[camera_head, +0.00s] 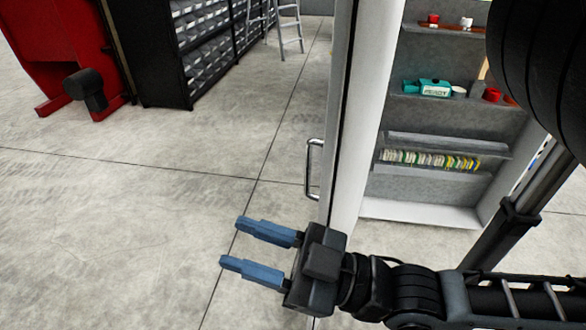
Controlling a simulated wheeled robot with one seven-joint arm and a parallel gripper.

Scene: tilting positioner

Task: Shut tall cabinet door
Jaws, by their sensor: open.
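The tall cabinet (421,213) stands at the right with its grey shelves in plain view. Its pale door (363,110) stands open, seen at a steep angle, left of the shelves. A metal bar handle (311,170) sticks out from the door's left face. My gripper (231,243) has two blue fingers, spread apart and empty, pointing left. It is below and left of the handle in the picture, apart from it. The gripper body overlaps the lower part of the door; I cannot tell whether they touch.
A black rack of bins (190,55), a red machine (65,50) and a stepladder (291,25) stand behind. The concrete floor at left is clear.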

